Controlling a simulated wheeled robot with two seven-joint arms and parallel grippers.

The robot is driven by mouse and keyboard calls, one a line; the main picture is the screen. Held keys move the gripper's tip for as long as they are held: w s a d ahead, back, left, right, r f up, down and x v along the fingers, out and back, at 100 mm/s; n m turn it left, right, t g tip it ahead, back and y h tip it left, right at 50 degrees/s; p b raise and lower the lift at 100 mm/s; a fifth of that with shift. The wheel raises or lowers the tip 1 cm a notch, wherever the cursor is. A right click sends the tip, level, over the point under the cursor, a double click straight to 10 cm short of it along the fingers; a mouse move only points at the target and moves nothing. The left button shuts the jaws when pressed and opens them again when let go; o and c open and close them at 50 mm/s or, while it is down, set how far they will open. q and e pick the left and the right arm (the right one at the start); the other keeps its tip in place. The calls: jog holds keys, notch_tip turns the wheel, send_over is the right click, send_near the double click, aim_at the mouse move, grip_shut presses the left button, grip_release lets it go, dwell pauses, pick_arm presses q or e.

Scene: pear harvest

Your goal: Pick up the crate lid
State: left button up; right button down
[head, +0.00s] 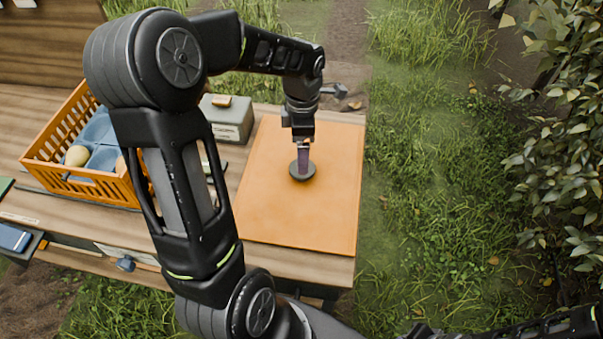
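The crate lid (270,215) is a flat orange panel lying on the wooden table at its right end. A dark round knob (302,172) stands near its middle. My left gripper (303,160) points straight down at the knob, with its narrow fingertips at the top of it. From this angle I cannot tell whether the fingers are closed around the knob. The orange slatted crate (62,125) stands open to the left, with blue compartments and a yellowish pear (77,156) inside. My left arm hides its right part. Part of my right arm shows at the bottom right, with its gripper out of view.
A grey box (228,118) stands behind the lid's left side. A dark tray with a blue item (14,238) is at the front left. Grass lies right of the table, and a leafy tree (565,130) is at the far right.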

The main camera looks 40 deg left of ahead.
pick_arm(q)
jog(key=shift+f, duration=0.4)
notch_tip(320, 180, down, 5)
jog(key=shift+s+d+f+p, duration=0.1)
jog(key=shift+d+p, duration=0.05)
jog(key=shift+p, duration=0.65)
jog(key=shift+c, duration=0.6)
jog(key=c, duration=1.7)
notch_tip(320, 180, up, 10)
jog(key=b, duration=0.1)
jog(key=shift+b, duration=0.3)
